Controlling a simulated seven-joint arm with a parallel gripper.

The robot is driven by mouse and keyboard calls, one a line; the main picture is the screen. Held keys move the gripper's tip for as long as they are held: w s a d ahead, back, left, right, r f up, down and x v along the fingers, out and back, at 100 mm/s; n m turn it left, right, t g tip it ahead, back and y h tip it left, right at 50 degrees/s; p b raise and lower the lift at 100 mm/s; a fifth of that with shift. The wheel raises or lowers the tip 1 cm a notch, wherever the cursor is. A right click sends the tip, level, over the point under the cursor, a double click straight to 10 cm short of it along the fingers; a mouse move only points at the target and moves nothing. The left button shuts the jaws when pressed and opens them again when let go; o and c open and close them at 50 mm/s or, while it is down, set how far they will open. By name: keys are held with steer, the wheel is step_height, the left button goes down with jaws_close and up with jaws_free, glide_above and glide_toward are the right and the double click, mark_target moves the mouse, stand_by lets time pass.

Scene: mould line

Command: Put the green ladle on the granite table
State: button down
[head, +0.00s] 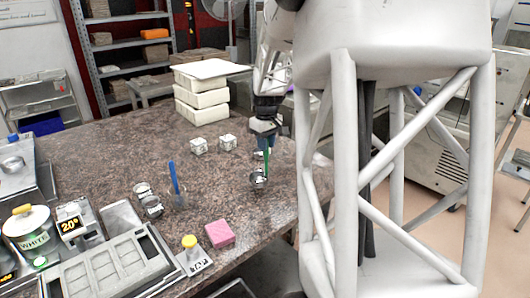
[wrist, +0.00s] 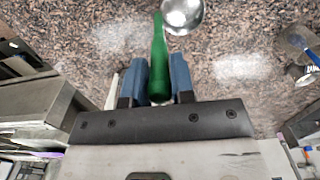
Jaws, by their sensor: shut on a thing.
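The green ladle has a green handle (head: 267,161) and a shiny metal bowl (head: 258,181). My gripper (head: 264,143) is shut on the handle, and the ladle hangs bowl down. In the wrist view the handle (wrist: 159,50) sits between the two blue fingers (wrist: 160,80), with the bowl (wrist: 182,14) beyond them. The granite table (head: 110,165) is brown and speckled, and the ladle is over its right part. I cannot tell whether the bowl touches the table top.
A blue-handled tool (head: 174,178) stands in a clear container, beside small metal cups (head: 151,206). Two small white blocks (head: 198,146) and a stack of white boxes (head: 203,100) stand farther back. A pink block (head: 219,233) and a grey tray (head: 120,262) are near the front.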

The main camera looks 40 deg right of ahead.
mark_target(266, 155)
stand_by(0.3)
steer(key=shift+f, duration=1.85)
steer(key=c, duration=1)
jaws_free()
steer(key=shift+o, duration=0.2)
step_height(266, 155, up, 12)
steer(key=shift+r, duration=0.1)
